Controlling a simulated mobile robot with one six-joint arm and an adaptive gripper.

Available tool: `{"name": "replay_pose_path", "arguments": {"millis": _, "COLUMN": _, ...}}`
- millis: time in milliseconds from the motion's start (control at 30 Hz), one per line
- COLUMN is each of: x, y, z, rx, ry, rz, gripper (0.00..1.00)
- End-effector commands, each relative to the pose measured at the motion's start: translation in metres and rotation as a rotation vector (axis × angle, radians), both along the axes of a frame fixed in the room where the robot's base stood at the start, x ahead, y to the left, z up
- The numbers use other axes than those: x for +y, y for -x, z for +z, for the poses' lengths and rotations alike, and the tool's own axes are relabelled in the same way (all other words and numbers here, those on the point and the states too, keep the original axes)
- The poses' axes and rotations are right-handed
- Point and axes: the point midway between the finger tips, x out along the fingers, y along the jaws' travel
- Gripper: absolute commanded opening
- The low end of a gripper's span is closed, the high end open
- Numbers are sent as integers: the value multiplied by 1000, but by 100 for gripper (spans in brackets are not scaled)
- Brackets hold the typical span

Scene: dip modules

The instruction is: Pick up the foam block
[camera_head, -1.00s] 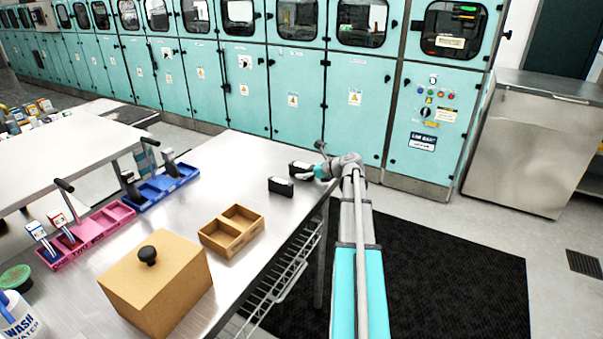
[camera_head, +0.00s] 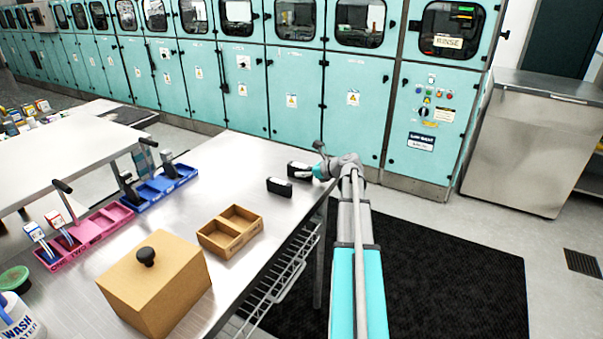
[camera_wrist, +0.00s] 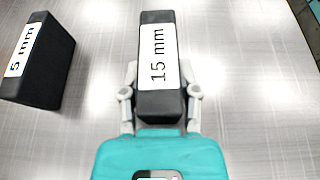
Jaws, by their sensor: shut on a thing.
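A black foam block with a white "15 mm" label (camera_wrist: 158,75) sits between the fingers of my gripper (camera_wrist: 160,90) in the wrist view. The fingers are shut on its two sides. The same block shows small in the head view (camera_head: 297,169), at the far end of the steel table. A second black foam block labelled "5 mm" (camera_wrist: 38,62) stands to the left in the wrist view, apart from my gripper; it also shows in the head view (camera_head: 279,187). Whether the held block touches the table cannot be told.
The steel table (camera_head: 235,170) also bears a divided wooden tray (camera_head: 230,231), a tan box with a black knob (camera_head: 157,284), a blue tray (camera_head: 160,186) and a pink tray (camera_head: 95,232). Bare table surrounds the blocks. Teal cabinets (camera_head: 294,95) stand behind.

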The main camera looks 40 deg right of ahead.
Motion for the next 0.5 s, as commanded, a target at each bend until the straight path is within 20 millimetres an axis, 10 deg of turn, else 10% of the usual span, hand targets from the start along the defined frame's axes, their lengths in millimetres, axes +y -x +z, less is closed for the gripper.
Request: {"name": "replay_pose_path", "arguments": {"millis": 500, "x": 0, "y": 0, "z": 30, "rx": 0, "ry": 0, "rz": -1, "gripper": 9}}
